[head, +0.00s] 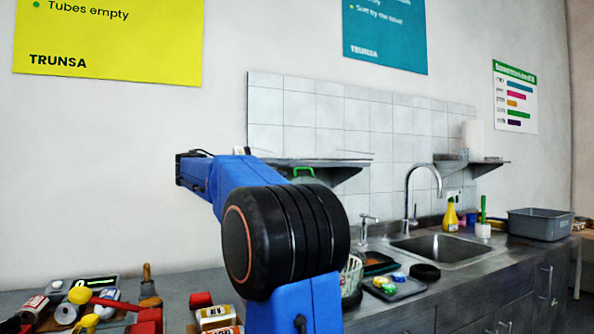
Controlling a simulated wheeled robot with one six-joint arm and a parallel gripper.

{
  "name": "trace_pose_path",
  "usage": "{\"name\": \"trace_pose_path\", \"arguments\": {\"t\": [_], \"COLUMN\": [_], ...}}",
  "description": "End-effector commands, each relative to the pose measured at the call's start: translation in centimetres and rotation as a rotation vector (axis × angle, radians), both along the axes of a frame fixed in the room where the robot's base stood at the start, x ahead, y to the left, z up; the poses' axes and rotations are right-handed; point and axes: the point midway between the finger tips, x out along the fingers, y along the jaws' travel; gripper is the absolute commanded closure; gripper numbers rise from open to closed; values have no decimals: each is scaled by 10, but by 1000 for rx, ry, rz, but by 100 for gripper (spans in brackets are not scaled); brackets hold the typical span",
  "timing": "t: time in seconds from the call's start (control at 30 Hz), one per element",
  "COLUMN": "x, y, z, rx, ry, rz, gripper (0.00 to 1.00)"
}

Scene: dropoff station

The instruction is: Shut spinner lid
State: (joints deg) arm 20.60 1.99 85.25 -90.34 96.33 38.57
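No spinner can be made out with certainty. A clear ribbed container (352,276) stands on the counter just right of my arm, which hides most of it. A black round piece (425,272) lies flat on the counter further right; I cannot tell if it is a lid. A green handle-like loop (303,170) on a pale rounded top shows above my arm, in front of the shelf. My blue arm with its black joint fills the middle of the view. My gripper is not visible, so its state and its distance from anything are hidden.
A grey tray (408,293) with small colourful items lies on the steel counter (440,303). Right of it are a sink (440,246) with a tall tap (408,205), a yellow bottle (450,217) and a grey tub (540,224). Red and yellow clutter (90,308) crowds the lower left.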

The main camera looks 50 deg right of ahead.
Motion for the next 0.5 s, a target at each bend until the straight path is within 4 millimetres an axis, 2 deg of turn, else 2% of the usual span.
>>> {"name": "trace_pose_path", "arguments": {"t": [0.2,0.5], "x": [-17,-29], "y": [-32,-56], "z": [0,0], "rx": [0,1], "ry": [0,0], "rz": [-3,-1], "gripper": [73,73]}}
